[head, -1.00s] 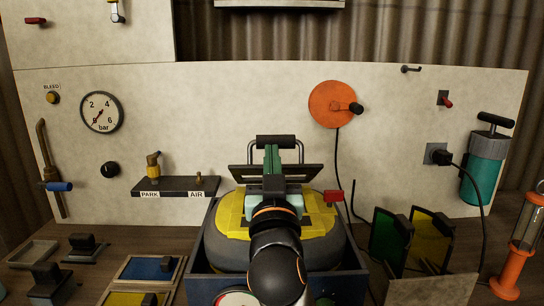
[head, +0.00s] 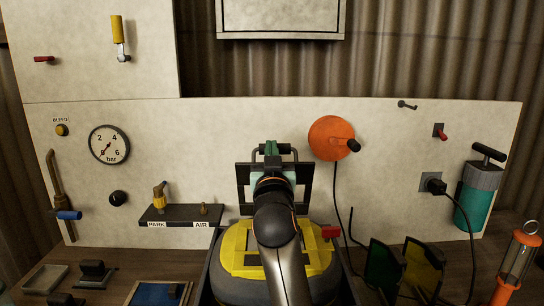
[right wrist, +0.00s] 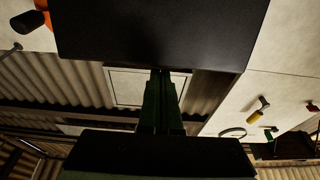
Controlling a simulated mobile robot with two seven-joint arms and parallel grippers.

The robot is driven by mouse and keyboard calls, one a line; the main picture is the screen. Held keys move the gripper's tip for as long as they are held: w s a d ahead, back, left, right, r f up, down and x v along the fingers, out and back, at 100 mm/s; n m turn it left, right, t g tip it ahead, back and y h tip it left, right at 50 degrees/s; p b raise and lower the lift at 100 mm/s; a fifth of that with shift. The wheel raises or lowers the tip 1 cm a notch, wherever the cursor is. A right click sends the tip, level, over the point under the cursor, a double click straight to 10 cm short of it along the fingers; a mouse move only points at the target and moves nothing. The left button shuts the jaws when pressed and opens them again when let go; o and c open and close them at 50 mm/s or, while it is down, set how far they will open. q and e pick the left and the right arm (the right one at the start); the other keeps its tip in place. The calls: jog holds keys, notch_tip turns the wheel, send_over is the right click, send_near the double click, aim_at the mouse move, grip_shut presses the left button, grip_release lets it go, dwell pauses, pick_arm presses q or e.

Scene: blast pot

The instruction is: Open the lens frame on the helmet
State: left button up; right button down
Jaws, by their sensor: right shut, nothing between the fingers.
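The helmet (head: 238,262) is grey with a yellow top and sits in a dark blue crate. Its black lens frame (head: 243,171) stands steeply raised at the back of the helmet, with a dark handle bar at its top. My right gripper (head: 271,149) is at the frame's upper part, its green fingers shut with nothing between them. My arm hides the middle of the frame and part of the helmet. In the right wrist view the shut fingers (right wrist: 160,100) show between two dark flat pieces; I cannot tell whether they touch. My left gripper is not in view.
A pale panel (head: 250,120) behind carries a gauge (head: 109,144), an orange disc (head: 327,138) and a black shelf (head: 180,217). Green and yellow lens plates (head: 423,267) stand at the right, near a teal cylinder (head: 474,205). A blue plate (head: 155,294) lies at the left.

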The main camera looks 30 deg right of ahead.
jog(key=shift+x, duration=1.35)
jog(key=shift+f, duration=0.1)
